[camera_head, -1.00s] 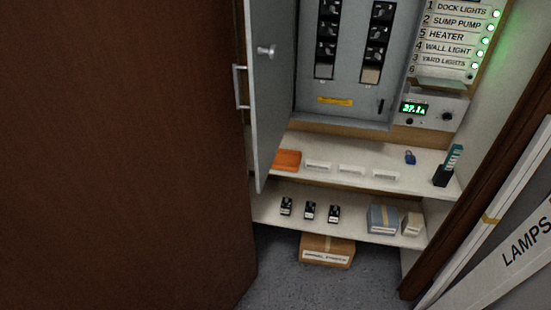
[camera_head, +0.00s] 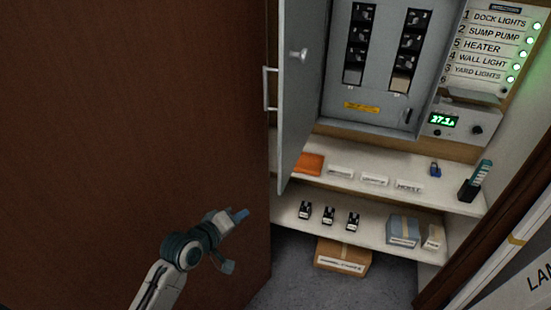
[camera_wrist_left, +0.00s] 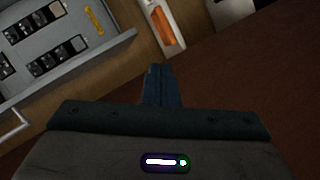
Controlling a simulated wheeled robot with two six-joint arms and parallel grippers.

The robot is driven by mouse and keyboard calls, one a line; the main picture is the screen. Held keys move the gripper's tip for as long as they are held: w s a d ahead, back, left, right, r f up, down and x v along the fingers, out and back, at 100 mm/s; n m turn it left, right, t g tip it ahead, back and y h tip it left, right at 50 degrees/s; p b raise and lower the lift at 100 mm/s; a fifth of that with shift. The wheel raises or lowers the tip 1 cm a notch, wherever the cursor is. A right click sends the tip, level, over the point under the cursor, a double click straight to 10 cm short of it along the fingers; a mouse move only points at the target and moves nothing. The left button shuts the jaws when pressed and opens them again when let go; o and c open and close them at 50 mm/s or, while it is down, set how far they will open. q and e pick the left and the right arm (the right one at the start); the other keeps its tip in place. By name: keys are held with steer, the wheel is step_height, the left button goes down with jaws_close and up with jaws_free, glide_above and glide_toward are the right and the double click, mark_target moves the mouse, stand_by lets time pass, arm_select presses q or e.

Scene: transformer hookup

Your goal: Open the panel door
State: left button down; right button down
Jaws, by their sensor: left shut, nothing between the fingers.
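The grey panel door (camera_head: 300,95) stands swung open at the left of the grey breaker panel (camera_head: 385,75). It has a white bar handle (camera_head: 267,88) on its left side and a small knob (camera_head: 298,55). My left gripper (camera_head: 241,214) is below and left of the door, apart from it, in front of the brown wooden surface. It is shut and empty; its closed blue fingers (camera_wrist_left: 158,85) show in the left wrist view. There the breaker panel (camera_wrist_left: 75,25) lies tilted at the upper left, and part of a white handle (camera_wrist_left: 15,123) shows at the left edge. My right gripper is out of view.
A large brown wooden door (camera_head: 120,120) fills the left side. The upper shelf (camera_head: 385,165) holds an orange item (camera_head: 309,164) and small white labelled pieces. The lower shelf (camera_head: 370,230) holds several black breakers and boxes. A cardboard box (camera_head: 342,257) stands on the floor.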

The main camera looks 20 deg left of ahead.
arm_select(q)
steer(key=w+a+r+n+t+h, duration=0.15)
steer(key=w+r+n+t, duration=0.25)
steer(key=w+r+n, duration=0.4)
steer(key=w+d+r+m+p, duration=0.1)
steer(key=w+d+m+p, duration=0.1)
steer(key=w+d, duration=0.4)
steer(key=shift+r+p+x, duration=0.2)
steer(key=shift+p+x, duration=0.6)
steer(key=shift+x, duration=0.4)
steer(key=shift+a, duration=0.15)
